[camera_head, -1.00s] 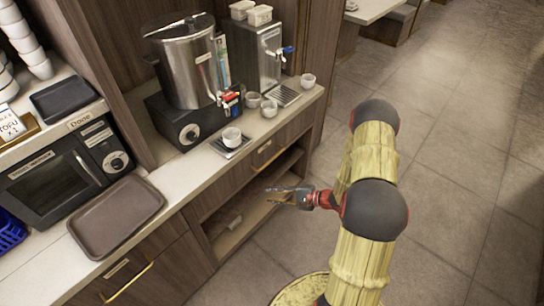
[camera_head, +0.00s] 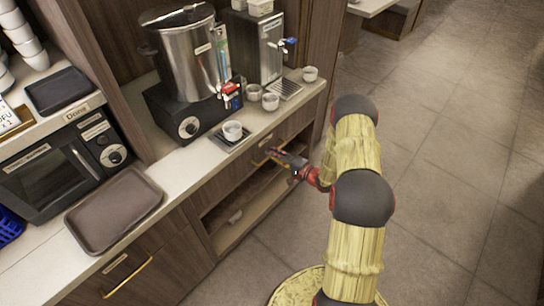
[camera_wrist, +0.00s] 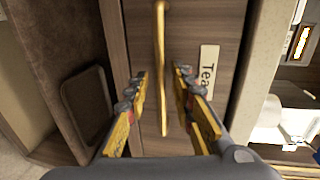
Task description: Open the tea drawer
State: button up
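The tea drawer (camera_wrist: 200,30) has a dark wood front with a white label reading "Tea" (camera_wrist: 208,72) in the wrist view. Its brass bar handle (camera_wrist: 161,65) runs between the two fingers of my gripper (camera_wrist: 160,85), which are apart on either side of it. In the head view my gripper (camera_head: 272,153) is at the drawer front under the counter, covering part of the handle (camera_head: 262,163). The drawer looks shut. I cannot tell whether the fingers touch the handle.
An open shelf (camera_head: 235,230) lies below the drawer. On the counter (camera_head: 185,165) above stand a cup on a small tray (camera_head: 233,131), more cups, a steel urn (camera_head: 190,60) and a dispenser (camera_head: 262,45). The floor to the right is clear.

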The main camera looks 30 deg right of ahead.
jog(key=shift+w+a, duration=0.2)
jog(key=shift+w, duration=0.35)
jog(key=c, duration=0.4)
grip_shut()
jog(key=shift+f, duration=0.1)
